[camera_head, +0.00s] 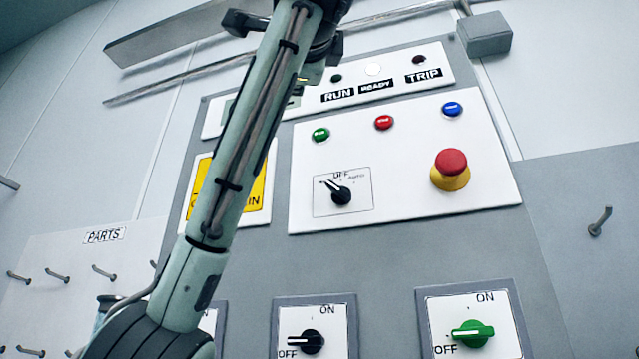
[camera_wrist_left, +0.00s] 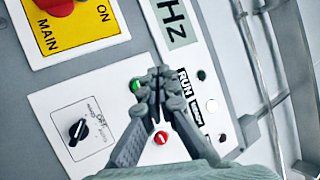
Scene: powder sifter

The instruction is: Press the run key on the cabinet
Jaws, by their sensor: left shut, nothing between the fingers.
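The cabinet's white control panel (camera_head: 400,205) carries a green button (camera_head: 320,135), a red button (camera_head: 384,123) and a blue button (camera_head: 453,109) in a row. A dark lamp above the RUN label (camera_head: 338,95) sits on the upper strip. My left arm crosses the head view and hides part of the cabinet; its fingertips are hard to make out there. In the left wrist view my left gripper (camera_wrist_left: 157,85) is shut and empty. Its fingertips appear right beside the green button (camera_wrist_left: 135,86); whether they touch it I cannot tell. My right gripper is out of view.
A red mushroom stop button (camera_head: 451,163) on a yellow base and a black selector (camera_head: 341,196) share the panel. Below are a black rotary switch (camera_head: 311,342) and a green one (camera_head: 473,334). A yellow MAIN plate (camera_wrist_left: 75,28) lies left. Pegs stick out at both sides.

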